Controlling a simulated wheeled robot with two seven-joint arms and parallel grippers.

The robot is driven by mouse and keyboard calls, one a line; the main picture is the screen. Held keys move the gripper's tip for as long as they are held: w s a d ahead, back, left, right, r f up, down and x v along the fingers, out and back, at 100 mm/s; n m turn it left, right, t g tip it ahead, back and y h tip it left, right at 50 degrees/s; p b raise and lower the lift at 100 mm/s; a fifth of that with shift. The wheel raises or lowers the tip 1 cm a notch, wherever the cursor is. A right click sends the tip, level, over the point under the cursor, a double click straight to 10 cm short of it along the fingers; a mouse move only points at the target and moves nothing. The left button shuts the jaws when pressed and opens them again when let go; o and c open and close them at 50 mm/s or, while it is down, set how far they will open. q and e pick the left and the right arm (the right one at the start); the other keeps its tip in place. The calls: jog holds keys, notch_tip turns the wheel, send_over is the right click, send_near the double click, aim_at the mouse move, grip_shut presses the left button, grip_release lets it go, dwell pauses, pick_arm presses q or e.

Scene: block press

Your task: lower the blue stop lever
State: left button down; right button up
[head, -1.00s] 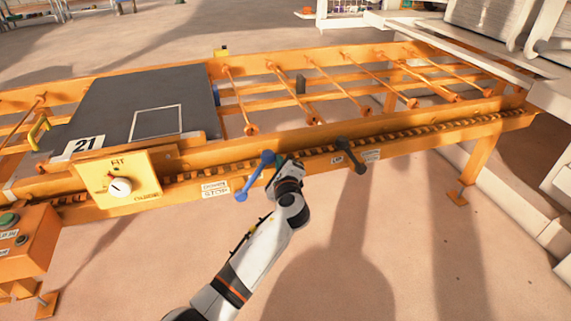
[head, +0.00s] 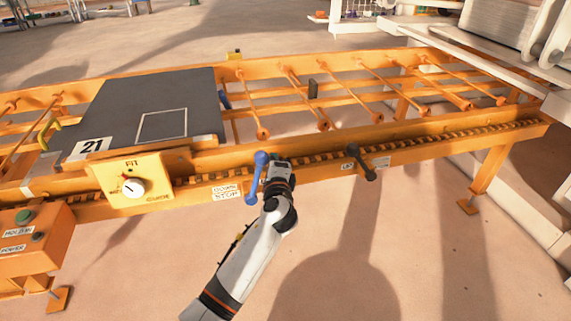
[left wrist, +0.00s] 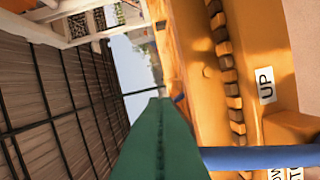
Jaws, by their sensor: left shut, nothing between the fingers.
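The blue stop lever (head: 257,178) is on the front rail of the orange conveyor, just right of the DOWN STOP labels (head: 226,191). It stands steep, its upper ball end leaning slightly right of its lower end. My left gripper (head: 276,162) is shut and empty, close against the right side of the upper end; I cannot tell whether they touch. In the left wrist view, the green fingers (left wrist: 160,140) are together and the blue lever (left wrist: 260,157) runs across at lower right, partly hidden by them. My right gripper is not in view.
A dark lever (head: 363,163) is on the same rail to the right, near an UP label (head: 348,166). A guide dial panel (head: 134,184) is to the left, and a button box (head: 30,237) stands at lower left. The floor in front is open.

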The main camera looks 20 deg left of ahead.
aim_at(259, 162)
pick_arm(q)
jog(key=s+a+n, duration=0.1)
jog(key=s+a+r+n, duration=0.1)
jog(key=a+n, duration=0.1)
jog(key=shift+s+a+b, duration=0.1)
jog(key=shift+b, duration=0.2)
jog(key=s+a+f+n+t+y+b, duration=0.1)
jog(key=s+a+n+b, duration=0.3)
jog(key=a+n, duration=0.3)
jog(key=shift+s+a+f+n, duration=0.15)
jog(key=shift+s+a+n, duration=0.25)
jog(key=shift+s+a, duration=0.25)
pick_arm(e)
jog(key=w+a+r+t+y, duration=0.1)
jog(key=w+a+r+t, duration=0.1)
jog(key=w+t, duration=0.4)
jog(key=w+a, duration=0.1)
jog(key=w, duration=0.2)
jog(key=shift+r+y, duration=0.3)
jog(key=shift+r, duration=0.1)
pick_arm(q)
jog(key=shift+s+d+f+y, duration=0.1)
jog(key=shift+y, duration=0.2)
